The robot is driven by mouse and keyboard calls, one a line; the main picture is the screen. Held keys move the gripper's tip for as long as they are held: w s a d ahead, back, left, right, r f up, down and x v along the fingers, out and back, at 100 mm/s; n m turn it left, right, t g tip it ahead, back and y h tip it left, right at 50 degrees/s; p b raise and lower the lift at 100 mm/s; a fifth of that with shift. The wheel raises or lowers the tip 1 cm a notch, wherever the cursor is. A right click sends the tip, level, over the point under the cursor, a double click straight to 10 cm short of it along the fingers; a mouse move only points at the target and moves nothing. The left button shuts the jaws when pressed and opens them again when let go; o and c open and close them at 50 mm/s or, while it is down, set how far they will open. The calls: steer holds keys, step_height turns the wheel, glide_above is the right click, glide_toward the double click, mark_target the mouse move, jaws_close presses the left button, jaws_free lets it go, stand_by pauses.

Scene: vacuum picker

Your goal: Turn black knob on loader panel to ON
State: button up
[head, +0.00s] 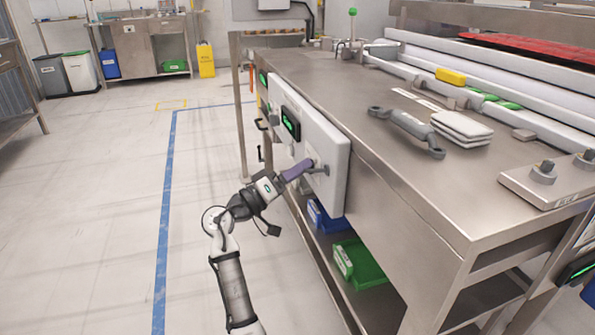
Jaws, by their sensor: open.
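The loader panel (332,143) is a light grey box on the left side face of the steel bench, with a green-lit display (291,122) on its front. My gripper (318,169) is at the lower right part of the panel's front, its purple part close to the panel. It is open. A small dark grey piece shows at the gripper's tip against the panel; I cannot tell whether it is the black knob or a finger. The knob's position and any ON marking are too small or hidden to read.
A green bin (358,264) and a blue bin (322,217) sit on the shelf below the panel. The floor left of the bench is clear, with a blue line (166,205).

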steer(key=v, duration=0.7)
